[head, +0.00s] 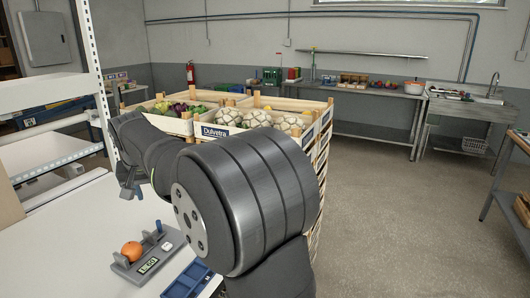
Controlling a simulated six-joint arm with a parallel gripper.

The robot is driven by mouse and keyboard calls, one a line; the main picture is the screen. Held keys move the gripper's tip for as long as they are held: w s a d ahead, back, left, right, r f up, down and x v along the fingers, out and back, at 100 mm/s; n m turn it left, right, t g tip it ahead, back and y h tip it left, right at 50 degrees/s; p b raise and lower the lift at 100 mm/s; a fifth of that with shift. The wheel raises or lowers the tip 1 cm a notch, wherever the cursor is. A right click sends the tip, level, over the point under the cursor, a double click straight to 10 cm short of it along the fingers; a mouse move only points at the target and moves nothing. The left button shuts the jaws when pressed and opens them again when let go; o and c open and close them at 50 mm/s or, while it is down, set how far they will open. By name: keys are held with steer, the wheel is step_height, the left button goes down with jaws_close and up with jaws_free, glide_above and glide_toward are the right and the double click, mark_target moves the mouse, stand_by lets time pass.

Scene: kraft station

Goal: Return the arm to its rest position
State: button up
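My arm fills the middle of the head view, with its large dark joint in front. My gripper (131,191) hangs at the far end of the arm, to the left of the crates and above the white table (95,235). It is small and partly hidden by my own arm, so I cannot tell whether its fingers are apart. No object shows clearly in it.
An orange fruit (131,251) sits on a grey labelled stand (150,263) on the table, beside a blue tray (187,283). Stacked wooden crates (322,140) hold produce behind my arm. White shelving (50,92) stands at left. Open floor (400,215) lies right.

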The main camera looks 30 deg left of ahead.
mark_target(157, 222)
steer(key=x, duration=1.6)
steer(key=shift+f, duration=0.1)
steer(key=shift+s, duration=0.5)
steer(key=shift+o, duration=0.4)
steer(key=o, duration=1.3)
steer(key=shift+s, duration=0.15)
steer(key=s+d+r+n+y, duration=0.1)
steer(key=s, duration=0.2)
steer(key=s+d+r+n+y, duration=0.1)
steer(key=s+d+r+y, duration=0.1)
steer(key=s, duration=0.1)
steer(key=s+d+r+y, duration=0.2)
steer(key=s, duration=0.2)
steer(key=shift+d+n, duration=0.25)
steer(key=shift+n, duration=0.15)
steer(key=s+d+r+n+t+y, duration=0.15)
steer(key=s+d+y, duration=0.35)
steer(key=d, duration=0.6)
steer(key=shift+n+h, duration=0.25)
steer(key=shift+h, duration=0.25)
steer(key=shift+s+f+x, duration=0.1)
steer(key=shift+s+x, duration=0.1)
steer(key=shift+x, duration=1.35)
steer(key=shift+s+f+x, duration=0.1)
steer(key=shift+s+x, duration=0.05)
steer(key=shift+x, duration=1.45)
steer(key=shift+s+f+x, duration=0.1)
steer(key=shift+s+x, duration=0.1)
steer(key=shift+x, duration=1.35)
